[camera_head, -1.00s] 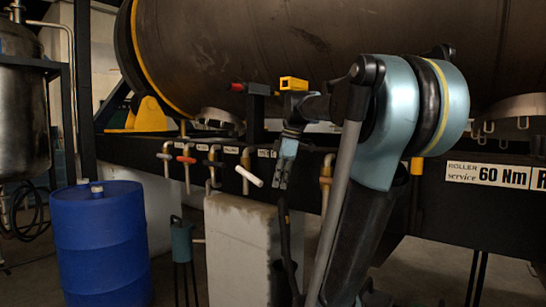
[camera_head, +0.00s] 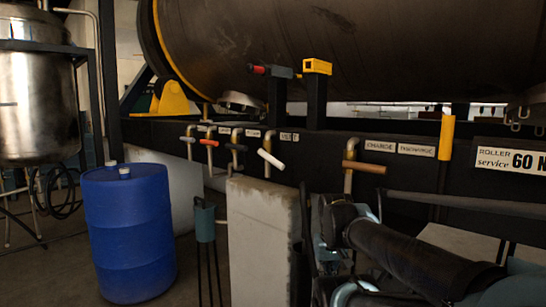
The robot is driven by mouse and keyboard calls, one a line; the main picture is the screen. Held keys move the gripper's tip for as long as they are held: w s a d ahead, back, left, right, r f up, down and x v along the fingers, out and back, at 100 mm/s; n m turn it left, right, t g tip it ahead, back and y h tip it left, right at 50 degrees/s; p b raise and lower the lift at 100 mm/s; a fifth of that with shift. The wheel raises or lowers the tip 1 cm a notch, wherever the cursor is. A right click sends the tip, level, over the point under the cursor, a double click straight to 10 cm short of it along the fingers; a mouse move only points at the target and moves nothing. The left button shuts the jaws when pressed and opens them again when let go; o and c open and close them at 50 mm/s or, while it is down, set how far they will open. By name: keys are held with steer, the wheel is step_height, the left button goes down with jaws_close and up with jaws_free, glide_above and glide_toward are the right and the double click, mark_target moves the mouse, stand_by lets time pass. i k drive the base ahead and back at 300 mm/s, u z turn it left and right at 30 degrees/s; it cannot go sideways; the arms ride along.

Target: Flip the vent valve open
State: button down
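A row of pipe valves runs along the black beam. A small label (camera_head: 289,137), which seems to read VENT, sits just right of the valve with a white handle (camera_head: 271,159). That handle slants down to the right on its brass-coloured pipe. It looks free, with nothing touching it. My arm is folded at the lower right. The part that looks like my gripper (camera_head: 318,240) is low, right of the concrete block, below and right of the white handle. Its fingers are dark and partly hidden by my arm links, so their opening is unclear.
Other valves have a red handle (camera_head: 209,142), a dark handle (camera_head: 236,147) and an orange-brown handle (camera_head: 364,167). A concrete block (camera_head: 262,240) stands below the white handle. A blue barrel (camera_head: 128,235) and a teal stand (camera_head: 205,222) are at left.

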mark_target(262, 151)
steer(key=z, duration=0.05)
steer(key=k, duration=1)
steer(key=z, duration=0.2)
steer(key=i, duration=0.65)
steer(key=u, duration=0.05)
